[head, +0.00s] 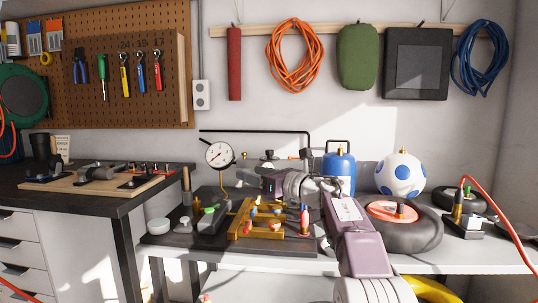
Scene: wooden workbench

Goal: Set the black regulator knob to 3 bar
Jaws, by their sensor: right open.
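My right arm comes in from the lower right and reaches over the bench. Its gripper (272,186) is open at the middle of the bench, pointing left and away. A round white dial gauge (219,155) stands behind and left of the gripper, too small to read. A small dark-topped fitting (268,155) shows just above the gripper; I cannot tell if it is the black regulator knob. I cannot make out the knob's setting or whether the gripper touches anything. My left gripper is not in view.
A yellow frame (241,229) with small coloured parts lies in front of the gripper. A blue tank (339,170), a spotted ball (400,174) and a wheel (418,236) stand to the right. A wooden board with tools (50,184) lies on the left bench.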

